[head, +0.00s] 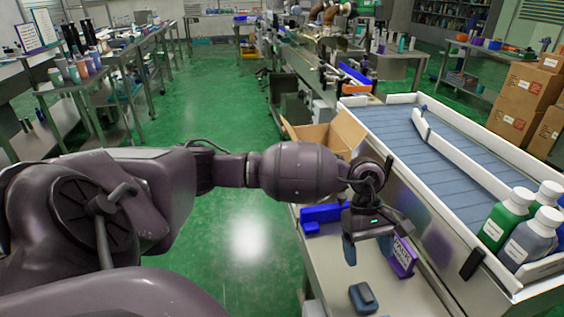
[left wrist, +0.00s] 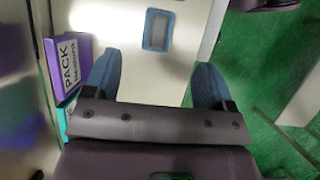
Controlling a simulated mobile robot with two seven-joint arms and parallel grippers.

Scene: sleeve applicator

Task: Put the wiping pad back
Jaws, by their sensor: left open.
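A small blue-grey block with a darker top, which looks like the wiping pad (head: 363,298), lies on the pale table top at the bottom of the head view. It also shows in the left wrist view (left wrist: 158,30), at the top between and beyond the fingers. My left gripper (head: 368,248) hangs fingers down over the table, a little beyond the pad in the head view. It is open and empty in the left wrist view (left wrist: 155,82), with blue fingers wide apart. My right gripper is in neither view.
A purple sign or box marked PACK (head: 403,257) stands right beside my left gripper, against the conveyor side. Blue holders (head: 322,213) lie at the table's left edge. An open cardboard box (head: 345,130) is behind. Bottles (head: 507,218) stand on the conveyor at right.

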